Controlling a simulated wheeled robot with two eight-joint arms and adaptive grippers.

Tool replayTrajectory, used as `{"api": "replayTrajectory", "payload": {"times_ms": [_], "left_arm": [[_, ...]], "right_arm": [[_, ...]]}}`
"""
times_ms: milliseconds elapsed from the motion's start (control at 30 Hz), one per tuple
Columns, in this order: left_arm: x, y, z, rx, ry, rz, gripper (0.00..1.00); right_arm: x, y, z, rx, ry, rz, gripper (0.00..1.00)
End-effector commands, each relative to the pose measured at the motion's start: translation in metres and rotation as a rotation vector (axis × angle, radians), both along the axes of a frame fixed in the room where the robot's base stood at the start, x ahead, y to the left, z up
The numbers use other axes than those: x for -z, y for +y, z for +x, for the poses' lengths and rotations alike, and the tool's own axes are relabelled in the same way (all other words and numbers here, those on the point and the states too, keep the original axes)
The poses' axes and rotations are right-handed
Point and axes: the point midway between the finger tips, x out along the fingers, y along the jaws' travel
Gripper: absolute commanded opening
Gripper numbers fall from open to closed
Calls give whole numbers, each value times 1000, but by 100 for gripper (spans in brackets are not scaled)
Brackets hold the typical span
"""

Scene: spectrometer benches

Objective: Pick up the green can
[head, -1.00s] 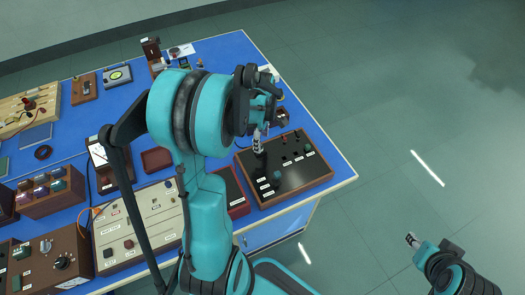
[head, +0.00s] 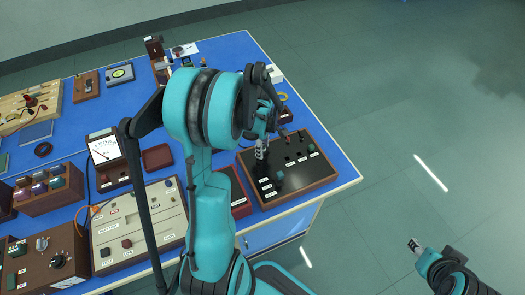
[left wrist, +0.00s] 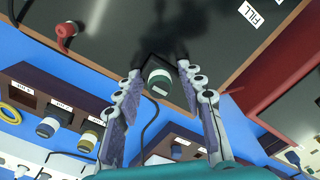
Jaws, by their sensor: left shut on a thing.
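In the left wrist view, a small green can (left wrist: 158,78) with a pale label sits between the fingertips of my left gripper (left wrist: 159,72). The fingers are shut on it, one on each side. In the head view, my left gripper (head: 262,150) is low over the black panel of a brown-framed box near the table's right edge. My own arm hides much of it there, and the held can cannot be made out. My right gripper (head: 415,246) is at the lower right over the floor, away from the table. Its finger opening is too small to judge.
The brown-framed black panel box (head: 325,166) has green knobs and white labels. A red tray (head: 157,157), an analog meter (head: 104,150) and a beige control box (head: 163,205) stand to the left on the blue table. The floor at right is clear.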

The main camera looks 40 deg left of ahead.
Motion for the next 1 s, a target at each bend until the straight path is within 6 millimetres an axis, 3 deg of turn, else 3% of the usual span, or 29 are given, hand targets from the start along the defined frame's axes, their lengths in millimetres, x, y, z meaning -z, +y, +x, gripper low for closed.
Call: {"api": "replayTrajectory", "payload": {"times_ms": [333, 567, 800, 1000], "left_arm": [[-9, 0, 0, 0, 0, 0, 12], [-48, -1, 0, 1, 0, 0, 12], [-79, -60, 5, 6, 0, 0, 12], [-100, -97, 7, 4, 0, 0, 12]], "right_arm": [[-4, 0, 0, 0, 0, 0, 40], [-22, 0, 0, 0, 0, 0, 40], [-36, 0, 0, 0, 0, 0, 40], [-46, 0, 0, 0, 0, 0, 40]]}}
